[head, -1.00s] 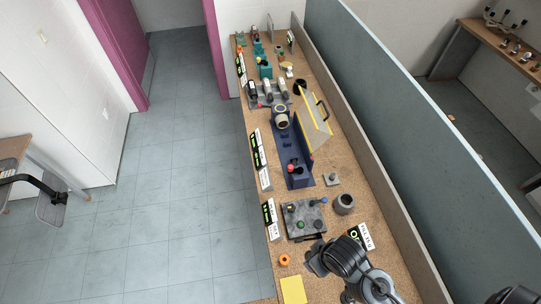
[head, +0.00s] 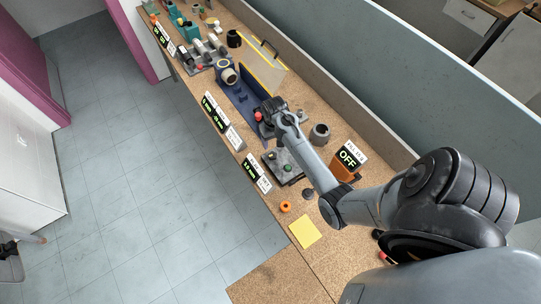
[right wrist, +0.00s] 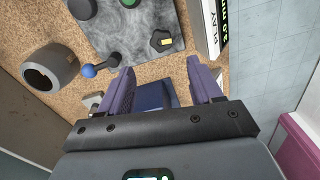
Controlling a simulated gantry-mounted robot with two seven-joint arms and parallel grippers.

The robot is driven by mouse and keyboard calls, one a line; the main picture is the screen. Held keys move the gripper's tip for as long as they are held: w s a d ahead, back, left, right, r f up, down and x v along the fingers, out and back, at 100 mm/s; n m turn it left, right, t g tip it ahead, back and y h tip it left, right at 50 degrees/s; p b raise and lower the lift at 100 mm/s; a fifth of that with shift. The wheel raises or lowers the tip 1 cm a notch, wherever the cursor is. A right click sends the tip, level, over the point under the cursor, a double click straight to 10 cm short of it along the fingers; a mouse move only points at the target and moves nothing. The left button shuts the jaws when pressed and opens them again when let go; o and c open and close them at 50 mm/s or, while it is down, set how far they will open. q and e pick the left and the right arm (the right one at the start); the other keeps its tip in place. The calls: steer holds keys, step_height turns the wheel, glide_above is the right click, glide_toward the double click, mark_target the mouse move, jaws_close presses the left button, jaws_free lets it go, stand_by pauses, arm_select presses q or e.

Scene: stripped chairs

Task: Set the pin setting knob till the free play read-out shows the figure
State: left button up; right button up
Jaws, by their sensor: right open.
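The grey mottled plate (head: 289,172) on the bench carries several knobs and is partly hidden by my right arm in the head view. In the right wrist view the plate (right wrist: 120,35) shows a black faceted knob (right wrist: 160,41) with a pale yellow mark, a green knob (right wrist: 130,3), a dark knob (right wrist: 83,8) and a blue ball lever (right wrist: 92,71). I cannot tell which is the pin setting knob. A read-out sign (right wrist: 211,25) labelled PLAY stands beside the plate; its figure is unreadable. My right gripper (right wrist: 160,72) is open and empty, apart from the knobs.
A grey cup (head: 319,136) stands right of the plate. An orange-based OFF sign (head: 348,158), an orange ring (head: 285,207) and a yellow sheet (head: 305,232) are nearer. A blue fixture (head: 236,90) with a yellow-edged guard (head: 264,68) lies beyond. A low wall borders the bench.

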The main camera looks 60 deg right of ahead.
mark_target(273, 155)
step_height(273, 155, down, 10)
steer(key=shift+a+f+b, duration=0.1)
steer(key=shift+b, duration=0.2)
steer(key=shift+c, duration=0.4)
steer(key=c, duration=1)
